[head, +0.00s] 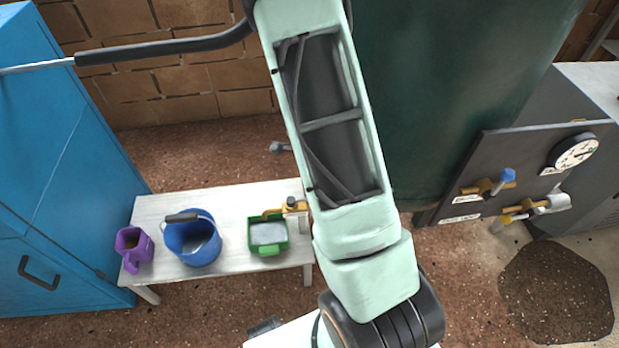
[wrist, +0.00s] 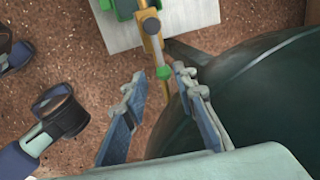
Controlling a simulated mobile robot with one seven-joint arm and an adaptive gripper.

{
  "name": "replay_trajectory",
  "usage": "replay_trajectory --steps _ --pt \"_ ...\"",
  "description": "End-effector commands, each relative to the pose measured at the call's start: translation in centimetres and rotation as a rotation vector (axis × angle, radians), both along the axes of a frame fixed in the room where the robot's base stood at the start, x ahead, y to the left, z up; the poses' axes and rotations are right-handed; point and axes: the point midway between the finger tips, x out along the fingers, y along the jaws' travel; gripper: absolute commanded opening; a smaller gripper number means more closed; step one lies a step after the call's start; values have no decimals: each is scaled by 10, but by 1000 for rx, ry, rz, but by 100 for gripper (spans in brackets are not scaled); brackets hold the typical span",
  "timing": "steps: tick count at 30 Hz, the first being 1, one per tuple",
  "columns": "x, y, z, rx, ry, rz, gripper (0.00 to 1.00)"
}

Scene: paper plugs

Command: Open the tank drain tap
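The dark green tank (head: 440,90) stands behind my arm in the head view and fills the right of the wrist view (wrist: 275,90). A brass tap (head: 284,209) reaches out over the green tub (head: 267,249) on the bench. In the wrist view the brass tap (wrist: 150,27) has a lever ending in a green tip (wrist: 163,73). My gripper (wrist: 159,74) is open, with the green tip showing between its fingertips; I cannot tell how far apart in depth they are. My gripper is hidden behind my arm in the head view.
The white bench (head: 237,207) also holds a blue bucket (head: 193,238) and a purple jug (head: 134,250). A blue cabinet (head: 55,170) stands left. At right, a dark panel (head: 520,165) carries a gauge (head: 575,153) and other taps, above a dark floor patch (head: 557,292).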

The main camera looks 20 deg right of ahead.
Motion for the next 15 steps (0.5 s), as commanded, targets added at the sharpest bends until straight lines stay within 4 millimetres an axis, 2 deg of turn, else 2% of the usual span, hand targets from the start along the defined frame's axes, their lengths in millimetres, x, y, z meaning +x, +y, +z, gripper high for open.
replay_trajectory --steps 6,15 --pt "-3 1 18 0 0 1 26" --pt "-4 1 21 0 1 0 26"
